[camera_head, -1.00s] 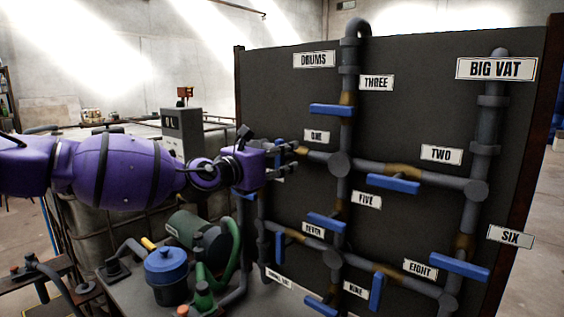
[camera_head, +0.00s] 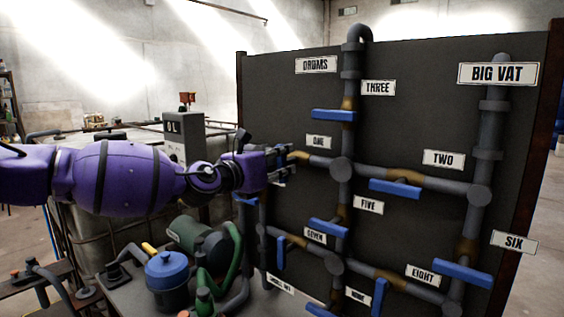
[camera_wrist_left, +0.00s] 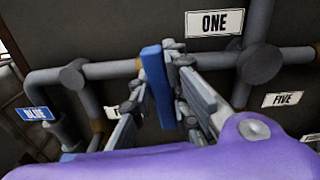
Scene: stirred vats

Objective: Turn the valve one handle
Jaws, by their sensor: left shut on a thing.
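The valve one handle (camera_wrist_left: 155,84) is a blue bar. It stands near upright between the fingers in the left wrist view, below and left of the white ONE label (camera_wrist_left: 215,23). My left gripper (camera_head: 288,163) reaches in from the left at the pipe panel, just left of the valve one pipe (camera_head: 317,160) and below the ONE label (camera_head: 319,143). It is shut on the handle, and its fingers (camera_wrist_left: 160,100) flank the bar in the wrist view. In the head view the gripper hides most of this handle. My right gripper is not in view.
Other blue handles are close by: valve three (camera_head: 333,115) above, valve two (camera_head: 395,188) to the right and valve five (camera_head: 328,227) below. A green pump (camera_head: 200,236) and a blue-lidded pot (camera_head: 166,270) stand below my left arm.

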